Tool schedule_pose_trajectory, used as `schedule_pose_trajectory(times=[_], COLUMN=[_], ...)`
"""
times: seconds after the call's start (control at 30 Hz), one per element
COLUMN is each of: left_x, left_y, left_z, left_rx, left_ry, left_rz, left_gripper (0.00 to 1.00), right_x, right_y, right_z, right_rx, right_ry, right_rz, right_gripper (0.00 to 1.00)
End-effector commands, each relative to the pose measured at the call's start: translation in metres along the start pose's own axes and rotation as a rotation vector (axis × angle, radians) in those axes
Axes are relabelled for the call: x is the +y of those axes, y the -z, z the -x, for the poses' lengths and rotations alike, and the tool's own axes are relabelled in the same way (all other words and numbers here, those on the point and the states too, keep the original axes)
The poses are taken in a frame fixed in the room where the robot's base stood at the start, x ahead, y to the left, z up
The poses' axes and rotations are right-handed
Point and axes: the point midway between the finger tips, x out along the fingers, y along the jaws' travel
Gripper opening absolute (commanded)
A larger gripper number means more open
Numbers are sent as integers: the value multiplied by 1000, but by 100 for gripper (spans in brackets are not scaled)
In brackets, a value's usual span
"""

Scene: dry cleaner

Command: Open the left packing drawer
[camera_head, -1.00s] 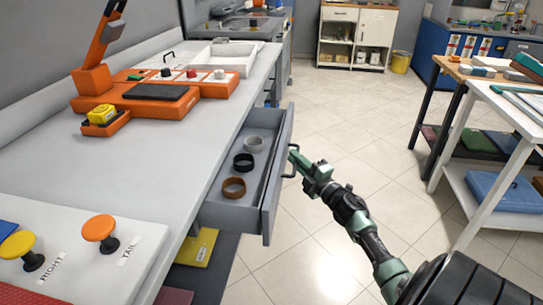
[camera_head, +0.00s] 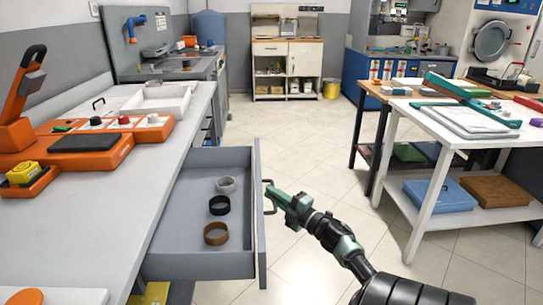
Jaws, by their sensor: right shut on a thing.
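The grey packing drawer (camera_head: 197,264) stands pulled out from under the grey counter. Its front panel (camera_head: 261,225) faces right and carries a dark handle (camera_head: 270,209). Three rings lie in a row inside it: a grey one (camera_head: 226,184), a black one (camera_head: 219,205) and a brown one (camera_head: 216,234). My right gripper (camera_head: 275,195), green and black, is shut on the drawer handle, outside the front panel. My left gripper is not in view.
The counter (camera_head: 125,197) holds an orange device (camera_head: 84,142), a yellow item (camera_head: 22,172) and a white tray (camera_head: 160,98). A white table (camera_head: 412,122) with shelves stands at right. Tiled floor (camera_head: 300,140) is clear between. A cabinet (camera_head: 287,66) stands at the back.

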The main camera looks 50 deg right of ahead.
Motion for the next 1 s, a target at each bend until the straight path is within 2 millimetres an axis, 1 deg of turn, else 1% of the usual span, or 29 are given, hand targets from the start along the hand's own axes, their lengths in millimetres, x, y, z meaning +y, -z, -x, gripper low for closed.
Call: schedule_pose_trajectory(times=[0.07, 0.1, 0.47, 0.57, 0.73, 0.83, 1.0], left_x=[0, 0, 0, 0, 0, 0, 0], left_y=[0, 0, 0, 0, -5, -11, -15], left_z=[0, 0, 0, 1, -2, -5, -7], left_rx=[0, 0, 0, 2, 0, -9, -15], left_ry=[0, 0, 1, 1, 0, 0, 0], left_rz=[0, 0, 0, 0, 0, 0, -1], left_gripper=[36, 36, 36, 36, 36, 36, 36], right_x=[-2, -2, -1, -2, -2, -2, -2], right_y=[1, 1, 0, 1, 0, 0, 0], right_z=[0, 0, 2, 12, 42, 59, 75], right_rx=[1, 1, 0, 0, -1, -1, 0], right_ry=[4, 4, 2, 4, 5, 5, 3], right_rz=[0, 0, 0, -1, -2, -2, -1], right_gripper=[0, 19, 20, 20, 20, 20, 20])
